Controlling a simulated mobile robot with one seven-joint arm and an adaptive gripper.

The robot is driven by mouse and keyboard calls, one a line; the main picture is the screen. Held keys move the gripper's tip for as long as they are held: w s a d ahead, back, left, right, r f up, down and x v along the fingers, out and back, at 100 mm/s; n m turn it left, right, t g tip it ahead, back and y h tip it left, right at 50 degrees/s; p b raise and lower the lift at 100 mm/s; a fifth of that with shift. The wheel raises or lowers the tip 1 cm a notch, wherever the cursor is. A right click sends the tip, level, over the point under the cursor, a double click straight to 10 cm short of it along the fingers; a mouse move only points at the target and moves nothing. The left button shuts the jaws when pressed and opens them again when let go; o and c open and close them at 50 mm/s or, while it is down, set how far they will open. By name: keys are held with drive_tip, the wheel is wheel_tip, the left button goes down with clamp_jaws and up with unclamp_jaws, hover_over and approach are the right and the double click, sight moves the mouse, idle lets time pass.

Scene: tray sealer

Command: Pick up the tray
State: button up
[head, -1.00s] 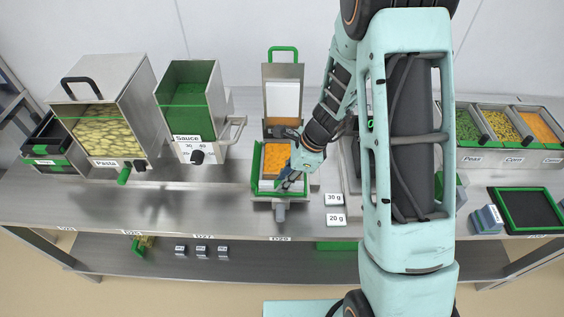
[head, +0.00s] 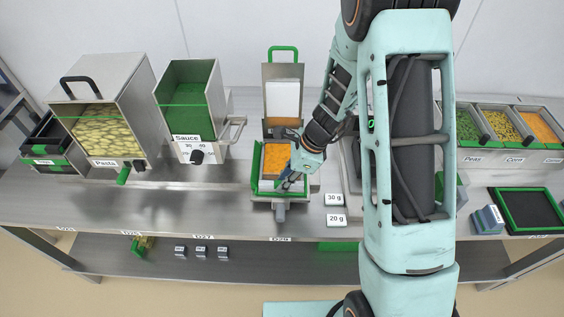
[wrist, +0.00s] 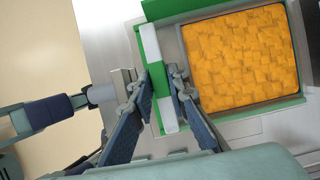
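A tray filled with orange diced food sits in the open sealer at the middle of the table; its green rim (head: 257,160) shows in the head view. In the head view my gripper (head: 287,181) is at the tray's front right, partly hidden by my wrist.
The sealer's raised lid (head: 283,72) stands behind the tray. A sauce dispenser (head: 190,100) and a pasta bin (head: 105,110) stand to the left. Weight blocks (head: 335,199) lie just right of the sealer. A green-rimmed black tray (head: 530,210) lies at the far right.

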clamp_jaws()
drive_tip(key=shift+r, duration=0.15)
